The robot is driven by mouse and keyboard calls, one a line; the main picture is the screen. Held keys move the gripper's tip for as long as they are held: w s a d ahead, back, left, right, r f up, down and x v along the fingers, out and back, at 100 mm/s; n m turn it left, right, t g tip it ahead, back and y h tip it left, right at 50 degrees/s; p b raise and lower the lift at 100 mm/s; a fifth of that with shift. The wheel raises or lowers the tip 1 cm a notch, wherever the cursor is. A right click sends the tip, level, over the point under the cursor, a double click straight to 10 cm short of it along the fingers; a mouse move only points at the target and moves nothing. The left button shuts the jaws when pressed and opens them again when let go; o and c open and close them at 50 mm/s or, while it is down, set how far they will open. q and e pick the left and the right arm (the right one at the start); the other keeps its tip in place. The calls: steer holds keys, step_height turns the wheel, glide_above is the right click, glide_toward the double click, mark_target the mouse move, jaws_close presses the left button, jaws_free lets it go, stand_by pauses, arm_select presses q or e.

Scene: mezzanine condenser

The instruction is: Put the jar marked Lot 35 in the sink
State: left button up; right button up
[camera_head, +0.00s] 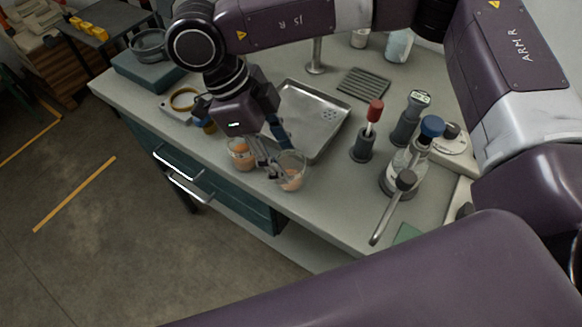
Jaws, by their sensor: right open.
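Two clear glass jars with orange-brown contents stand near the front edge of the counter. One jar (242,155) is on the left, and the other jar (291,172) is on the right. I cannot read a lot mark on either. My right gripper (274,168) is open, its fingers pointing down at the right jar. I cannot tell whether they touch it. The steel sink (335,138) is a shallow basin with drain holes, just behind the jars and partly hidden by my right arm. My left gripper is not in view.
Counter between the sink and front edge is partly clear.

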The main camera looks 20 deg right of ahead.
mark_target(290, 168)
steer(key=shift+p+x, duration=0.4)
steer(key=shift+x, duration=1.55)
steer(key=c, duration=1)
steer(key=shift+o, duration=0.2)
steer(key=shift+r, duration=0.1)
